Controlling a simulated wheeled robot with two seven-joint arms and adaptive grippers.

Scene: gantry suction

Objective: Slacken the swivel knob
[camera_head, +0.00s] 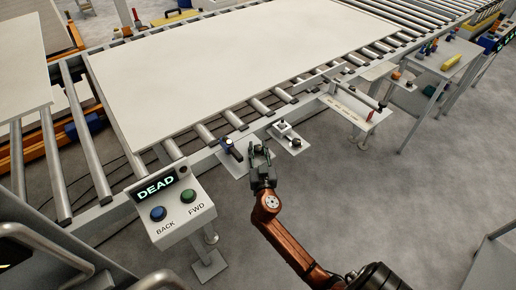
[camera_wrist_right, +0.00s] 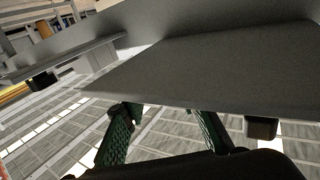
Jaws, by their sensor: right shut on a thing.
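My right gripper (camera_head: 261,158) reaches up to the near edge of the conveyor, beside a small grey bracket plate (camera_head: 236,163) that carries a dark blue-ended lever (camera_head: 229,146). In the right wrist view its two green-padded fingers (camera_wrist_right: 165,125) stand apart, with their tips hidden by a grey plate (camera_wrist_right: 215,75). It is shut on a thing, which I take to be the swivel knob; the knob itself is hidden. A dark block (camera_wrist_right: 262,128) shows under the plate to the right of the fingers. My left gripper is not in view.
A second bracket with a small fixture (camera_head: 283,129) sits just right of the gripper. A control box (camera_head: 172,205) with BACK and FWD buttons and a DEAD display stands at left. A large pale board (camera_head: 230,60) lies on the rollers. Clear floor (camera_head: 400,210) lies right.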

